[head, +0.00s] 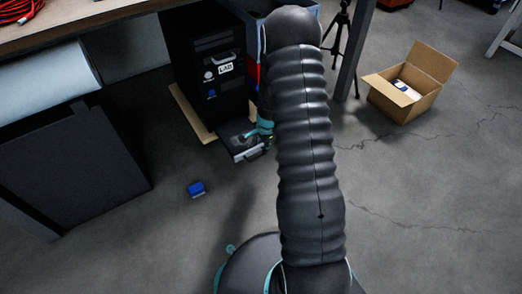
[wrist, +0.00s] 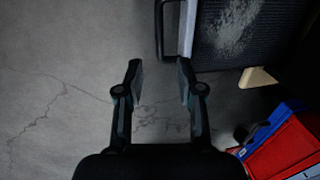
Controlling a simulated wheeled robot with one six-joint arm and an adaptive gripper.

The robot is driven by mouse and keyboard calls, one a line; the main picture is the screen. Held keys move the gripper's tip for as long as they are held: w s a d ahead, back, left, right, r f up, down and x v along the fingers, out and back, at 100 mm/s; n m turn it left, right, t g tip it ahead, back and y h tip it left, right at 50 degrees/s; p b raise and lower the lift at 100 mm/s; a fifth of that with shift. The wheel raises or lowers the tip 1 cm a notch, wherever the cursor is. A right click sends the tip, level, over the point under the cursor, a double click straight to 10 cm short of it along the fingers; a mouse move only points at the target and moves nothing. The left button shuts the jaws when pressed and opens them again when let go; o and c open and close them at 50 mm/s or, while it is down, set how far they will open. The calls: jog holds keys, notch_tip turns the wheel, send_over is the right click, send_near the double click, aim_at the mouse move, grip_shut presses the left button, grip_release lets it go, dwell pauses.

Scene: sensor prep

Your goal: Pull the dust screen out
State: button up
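In the wrist view the dust screen (wrist: 238,30) shows a dark mesh with a grey dust patch and a light front edge. Its dark handle (wrist: 160,30) is at the top, just beyond my fingertips. My gripper (wrist: 160,72) is open with nothing between its fingers, only floor behind them. In the head view my gripper (head: 262,132) is beside the screen's front end, partly hidden by my arm.
The tower stands on a wooden board (head: 190,113). A red and blue container (wrist: 285,150) is close on the right in the wrist view. A small blue object (head: 196,188) lies on the floor.

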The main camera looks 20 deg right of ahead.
jog(key=shift+s+r, duration=0.25)
jog(key=shift+r, duration=1)
jog(key=shift+s+r, duration=0.2)
jog(key=shift+r, duration=1)
jog(key=s+a+r+n+g+y, duration=0.1)
jog(key=s+a+r+n+g, duration=0.2)
jog(key=s+n, duration=0.4)
jog(key=s+a+r+n+t+p, duration=0.2)
jog(key=s+r, duration=0.5)
jog(key=r, duration=0.6)
jog(key=s+a+r+n+t+h+p, duration=0.1)
jog(key=s+r, duration=0.6)
jog(key=r, duration=0.7)
jog(key=s+a+r+n+t+p, duration=0.3)
jog(key=s+a+r+n+p, duration=0.2)
jog(key=r, duration=0.9)
jog(key=s+a+n, duration=0.1)
jog(key=s+a, duration=0.1)
jog(key=a, duration=0.1)
jog(key=shift+s+a+t+p, duration=0.15)
jog(key=shift+s+t+p, duration=0.15)
jog(key=shift+s+p, duration=0.05)
